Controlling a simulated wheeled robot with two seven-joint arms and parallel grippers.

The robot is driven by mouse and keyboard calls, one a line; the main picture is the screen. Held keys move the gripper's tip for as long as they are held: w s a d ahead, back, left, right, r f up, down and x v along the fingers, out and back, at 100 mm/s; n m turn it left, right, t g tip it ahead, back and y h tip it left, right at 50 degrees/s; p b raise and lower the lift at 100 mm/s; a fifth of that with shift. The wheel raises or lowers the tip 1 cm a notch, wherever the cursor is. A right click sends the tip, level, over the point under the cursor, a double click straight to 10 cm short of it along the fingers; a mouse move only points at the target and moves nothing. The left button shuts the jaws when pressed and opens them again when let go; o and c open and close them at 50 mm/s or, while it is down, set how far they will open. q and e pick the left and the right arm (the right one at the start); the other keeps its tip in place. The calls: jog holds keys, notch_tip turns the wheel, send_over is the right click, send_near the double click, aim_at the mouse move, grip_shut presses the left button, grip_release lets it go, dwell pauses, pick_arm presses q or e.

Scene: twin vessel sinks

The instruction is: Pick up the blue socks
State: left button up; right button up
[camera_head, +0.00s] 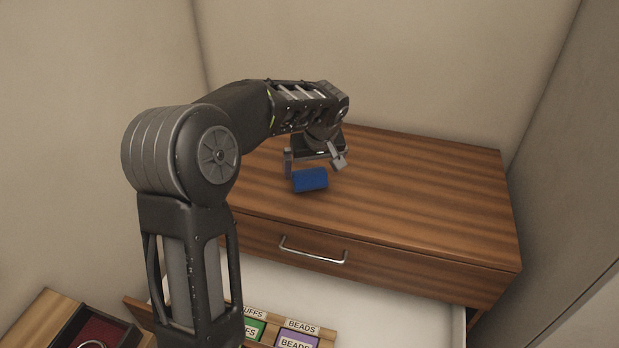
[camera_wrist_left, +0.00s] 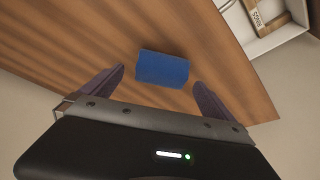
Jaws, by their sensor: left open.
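The blue socks (camera_head: 310,180) show as a small blue roll lying on the wooden dresser top. They also show in the left wrist view (camera_wrist_left: 162,69), just beyond and between the two fingertips. My left gripper (camera_head: 317,165) is open above and just behind the socks, fingers pointing down toward the dresser top. In the left wrist view the open left gripper (camera_wrist_left: 158,78) has a finger on either side of the socks' near edge, with gaps on both sides. My right gripper is not in view.
The wooden dresser (camera_head: 430,200) has a free top to the right of the socks. Its front drawer has a metal handle (camera_head: 313,251). Below is an open white drawer (camera_head: 400,318) with labelled boxes, including a purple BEADS box (camera_head: 297,340). Walls stand behind and right.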

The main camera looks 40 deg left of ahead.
aim_at(310, 172)
pick_arm(q)
jog(key=shift+f, duration=0.15)
jog(key=p+x, duration=0.1)
jog(key=x, duration=0.4)
jog(key=shift+w+a, duration=0.1)
jog(key=shift+a, duration=0.15)
jog(key=shift+c, duration=0.2)
dwell(0.3)
jog(key=c, duration=1.3)
